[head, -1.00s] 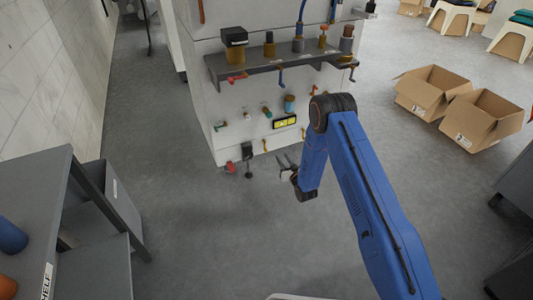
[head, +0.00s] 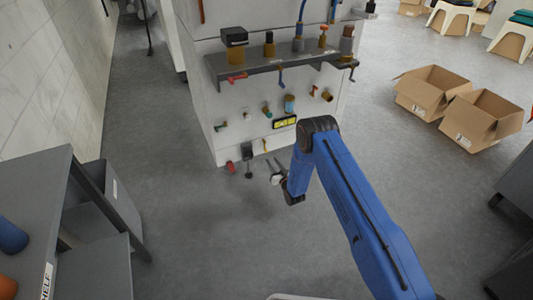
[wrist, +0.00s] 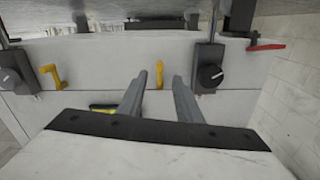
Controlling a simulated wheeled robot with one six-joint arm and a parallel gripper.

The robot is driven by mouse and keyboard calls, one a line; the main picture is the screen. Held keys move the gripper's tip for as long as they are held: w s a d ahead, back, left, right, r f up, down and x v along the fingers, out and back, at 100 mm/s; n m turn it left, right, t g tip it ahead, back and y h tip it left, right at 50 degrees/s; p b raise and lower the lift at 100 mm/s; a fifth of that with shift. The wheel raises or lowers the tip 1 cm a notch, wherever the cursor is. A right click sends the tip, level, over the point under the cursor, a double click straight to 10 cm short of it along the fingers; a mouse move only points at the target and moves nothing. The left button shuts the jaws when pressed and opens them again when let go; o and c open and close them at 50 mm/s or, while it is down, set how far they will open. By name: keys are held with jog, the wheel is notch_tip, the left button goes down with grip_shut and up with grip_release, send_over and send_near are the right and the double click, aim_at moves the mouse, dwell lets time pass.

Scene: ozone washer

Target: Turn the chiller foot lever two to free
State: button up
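My gripper (head: 274,169) is in front of the lower white machine face (head: 230,120), low above the floor. In the wrist view its two fingers (wrist: 160,97) are apart with nothing between them. A small yellow lever (wrist: 159,75) shows beyond the gap between the fingertips, apart from them. Another yellow lever (wrist: 52,76) is at the left. A dark box with a round black knob (wrist: 210,75) is just right of the fingers, and a red lever (wrist: 266,47) lies further right. I cannot tell which one is chiller foot lever two.
A shelf (head: 275,65) with several valves juts out above. Below it are small coloured handles and a yellow label (head: 284,122). A grey shelf unit (head: 100,210) stands at the left. Open cardboard boxes (head: 432,92) are at the right. The floor between is clear.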

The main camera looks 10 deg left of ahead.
aim_at(267, 152)
jog(key=x, duration=0.9)
jog(key=shift+w+a, duration=0.1)
jog(key=shift+w, duration=0.05)
jog(key=shift+c, duration=0.6)
grip_shut()
